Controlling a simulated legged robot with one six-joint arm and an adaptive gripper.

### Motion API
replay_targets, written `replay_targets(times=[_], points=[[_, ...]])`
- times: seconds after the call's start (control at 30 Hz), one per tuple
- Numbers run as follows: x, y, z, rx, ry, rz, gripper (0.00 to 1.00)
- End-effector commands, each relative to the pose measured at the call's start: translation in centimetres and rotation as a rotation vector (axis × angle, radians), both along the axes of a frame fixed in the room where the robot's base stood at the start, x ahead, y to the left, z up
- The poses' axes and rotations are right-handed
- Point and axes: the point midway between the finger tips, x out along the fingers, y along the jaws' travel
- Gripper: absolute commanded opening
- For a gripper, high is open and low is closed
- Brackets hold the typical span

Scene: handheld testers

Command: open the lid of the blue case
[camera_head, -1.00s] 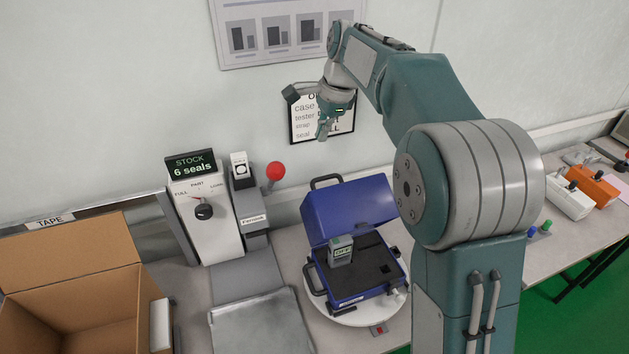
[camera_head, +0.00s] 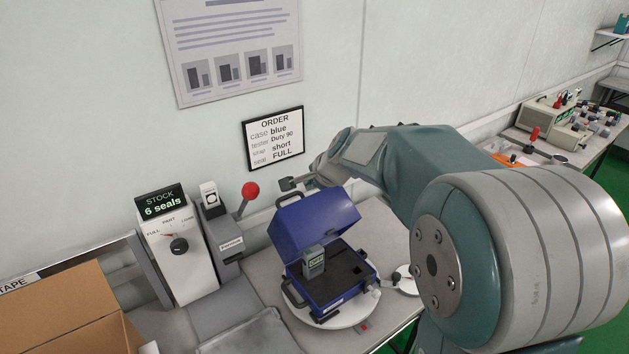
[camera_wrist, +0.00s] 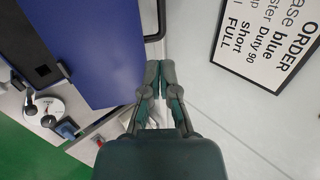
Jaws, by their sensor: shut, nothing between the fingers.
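The blue case (camera_head: 372,272) stands on a round white plate (camera_head: 345,321). Its lid (camera_head: 318,226) is raised and tilted back, showing the dark insert. A grey tester (camera_head: 313,265) with a small display stands upright in the insert. In the wrist view the lid (camera_wrist: 88,55) fills the upper left, with a dark handle by its edge. My gripper (camera_wrist: 160,66) is shut and empty, just right of the lid in that view; I cannot tell whether it touches.
A framed order sign (camera_head: 274,139) hangs on the wall close behind the case. A seal dispenser (camera_head: 180,250) and a lever with a red knob (camera_head: 250,190) stand left of it. An open cardboard box (camera_head: 70,315) is at the lower left. Another bench (camera_head: 560,150) is at the right.

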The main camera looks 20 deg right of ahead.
Motion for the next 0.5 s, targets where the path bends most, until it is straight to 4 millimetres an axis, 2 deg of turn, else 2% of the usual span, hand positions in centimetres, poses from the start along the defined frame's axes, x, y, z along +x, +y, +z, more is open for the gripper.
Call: replay_targets(times=[0.1,0.3,0.5], points=[[1.5,1.1,-1.8,-0.002,0.002,0.003,0.00],[3.8,1.4,-4.5,0.001,0.003,0.002,0.00],[5.3,1.4,-6.1,0.005,0.000,0.000,0.00]])
